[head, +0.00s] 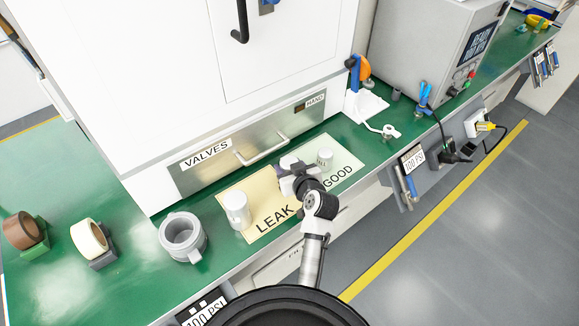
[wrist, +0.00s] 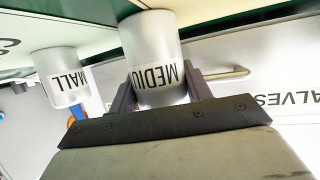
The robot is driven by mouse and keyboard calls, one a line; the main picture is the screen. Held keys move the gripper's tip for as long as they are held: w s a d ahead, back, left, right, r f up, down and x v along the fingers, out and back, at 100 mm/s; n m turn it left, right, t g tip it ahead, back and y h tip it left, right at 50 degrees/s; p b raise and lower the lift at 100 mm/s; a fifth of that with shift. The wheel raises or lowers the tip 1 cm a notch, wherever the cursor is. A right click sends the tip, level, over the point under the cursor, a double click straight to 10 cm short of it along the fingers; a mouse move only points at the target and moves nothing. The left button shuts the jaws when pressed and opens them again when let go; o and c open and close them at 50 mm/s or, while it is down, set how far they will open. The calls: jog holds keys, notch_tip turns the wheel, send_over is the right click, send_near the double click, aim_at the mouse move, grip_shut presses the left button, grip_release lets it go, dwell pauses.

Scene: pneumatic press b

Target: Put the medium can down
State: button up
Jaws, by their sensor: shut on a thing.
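My gripper (head: 293,175) is shut on the medium can (wrist: 155,50), marked "MEDIUM", with a finger on either side in the wrist view (wrist: 160,92). In the head view the can (head: 288,161) is partly hidden by my gripper and shows near where the tan LEAK sheet (head: 262,192) and the pale green GOOD sheet (head: 347,163) meet. I cannot tell whether its base touches the surface. The small can (head: 325,157) stands on the GOOD sheet and also shows in the wrist view (wrist: 60,75). A larger white can (head: 236,210) stands on the LEAK sheet.
A VALVES drawer front (head: 225,160) with a bar handle rises behind the sheets. A blue-orange valve piece (head: 360,75) stands at the back right.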

jog(key=o, duration=1.4)
jog(key=shift+f, duration=0.1)
jog(key=shift+r, duration=0.25)
jog(key=shift+s+d, duration=0.15)
jog(key=shift+s, duration=0.15)
jog(key=b+v, duration=0.2)
jog(key=v, duration=0.9)
jog(key=shift+s+r, duration=0.15)
